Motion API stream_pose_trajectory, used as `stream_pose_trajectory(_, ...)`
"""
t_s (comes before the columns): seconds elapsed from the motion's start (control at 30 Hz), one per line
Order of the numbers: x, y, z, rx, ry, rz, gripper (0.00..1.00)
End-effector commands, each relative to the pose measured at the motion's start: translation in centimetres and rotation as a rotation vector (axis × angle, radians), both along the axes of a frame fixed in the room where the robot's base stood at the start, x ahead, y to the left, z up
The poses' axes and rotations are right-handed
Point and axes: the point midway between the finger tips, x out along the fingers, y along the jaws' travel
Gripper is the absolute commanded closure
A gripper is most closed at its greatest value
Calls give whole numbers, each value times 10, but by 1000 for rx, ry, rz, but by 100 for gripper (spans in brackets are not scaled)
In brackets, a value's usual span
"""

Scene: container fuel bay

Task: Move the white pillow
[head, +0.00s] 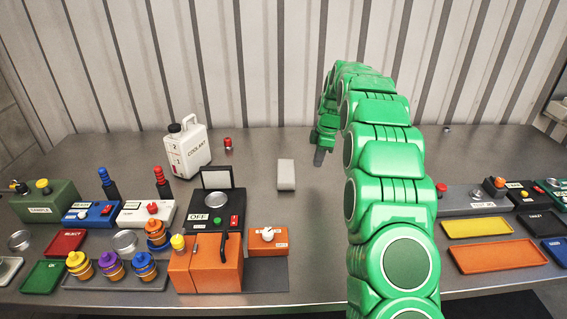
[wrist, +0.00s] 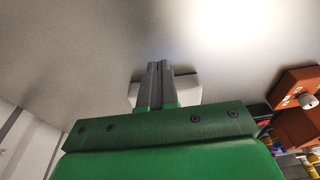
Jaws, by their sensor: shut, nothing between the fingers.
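The white pillow (head: 286,174) is a small pale block lying on the grey metal table, right of the coolant jug in the head view. My gripper (head: 319,158) hangs just right of it, apart from it, with its fingers pointing down. In the wrist view the gripper fingers (wrist: 159,66) are closed together with nothing between them. Behind them in that view lies a pale block (wrist: 186,90), which looks like the pillow, partly hidden by the fingers and the gripper body.
A white coolant jug (head: 186,149) and a small red item (head: 228,144) stand at the back left. A black device (head: 215,213) and an orange box (head: 206,266) are nearer the front. Yellow (head: 478,228) and orange (head: 497,257) trays lie right. The table around the pillow is clear.

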Motion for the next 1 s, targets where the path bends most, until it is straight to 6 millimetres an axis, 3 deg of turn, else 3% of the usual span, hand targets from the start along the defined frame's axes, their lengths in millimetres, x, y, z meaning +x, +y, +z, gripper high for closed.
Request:
stream_pose_trajectory(0.2,9,0,-10,1,-7,33,100)
stream_pose_trajectory(0.37,9,13,-10,0,-7,34,100)
stream_pose_trajectory(1.0,8,113,-9,1,-7,34,100)
